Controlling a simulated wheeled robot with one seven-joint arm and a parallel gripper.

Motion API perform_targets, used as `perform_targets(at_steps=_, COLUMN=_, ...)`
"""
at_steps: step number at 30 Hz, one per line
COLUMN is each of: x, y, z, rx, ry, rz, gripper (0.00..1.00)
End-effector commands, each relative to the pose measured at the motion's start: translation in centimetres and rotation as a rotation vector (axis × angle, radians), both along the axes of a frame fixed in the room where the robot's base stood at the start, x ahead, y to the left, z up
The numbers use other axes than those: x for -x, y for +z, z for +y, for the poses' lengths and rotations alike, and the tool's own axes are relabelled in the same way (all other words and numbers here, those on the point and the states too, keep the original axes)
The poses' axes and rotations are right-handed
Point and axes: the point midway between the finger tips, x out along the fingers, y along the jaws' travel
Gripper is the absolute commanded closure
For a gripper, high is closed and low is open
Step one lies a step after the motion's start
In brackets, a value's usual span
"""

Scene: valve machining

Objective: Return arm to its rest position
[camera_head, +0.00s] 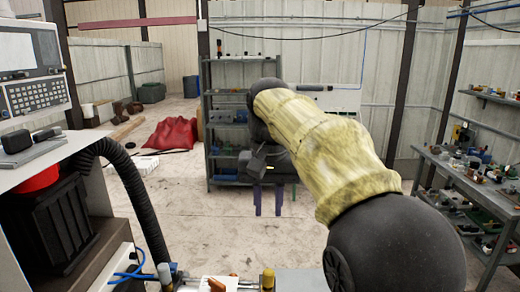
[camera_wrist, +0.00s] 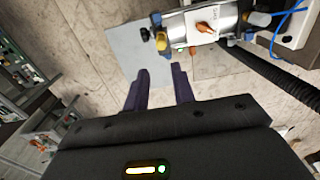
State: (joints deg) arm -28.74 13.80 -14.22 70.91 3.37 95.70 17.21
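My arm reaches out from the lower right in the head view, with a yellow-green sleeve over its middle. My gripper (camera_head: 268,212) hangs at the arm's far end with its two purple fingers pointing down. In the wrist view my gripper (camera_wrist: 160,76) shows both fingers apart with an empty gap between them. The fingers touch nothing that I can see. A grey plate (camera_wrist: 137,48) with a metal fixture (camera_wrist: 210,20) lies beyond the fingertips in the wrist view.
A machine with a keyboard panel (camera_head: 35,95) and black hose (camera_head: 135,190) stands at left. A shelf rack (camera_head: 208,130) stands behind my gripper. A cluttered workbench (camera_head: 480,200) is at right. A red heap (camera_head: 172,134) lies on the floor at back left. Open floor lies between.

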Motion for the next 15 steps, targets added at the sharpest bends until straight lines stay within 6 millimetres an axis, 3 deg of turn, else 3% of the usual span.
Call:
perform_targets(at_steps=8, x=-0.1, y=-0.4, z=-0.2, rx=-0.001, ry=-0.001, rz=-0.001, gripper=0.75)
perform_targets(at_steps=11, x=-0.3, y=-1.7, z=-0.8, rx=-0.005, ry=-0.005, rz=-0.006, gripper=0.75)
perform_targets(at_steps=15, x=-0.7, y=-5.3, z=-2.6, rx=-0.014, ry=-0.010, rz=-0.025, gripper=0.75)
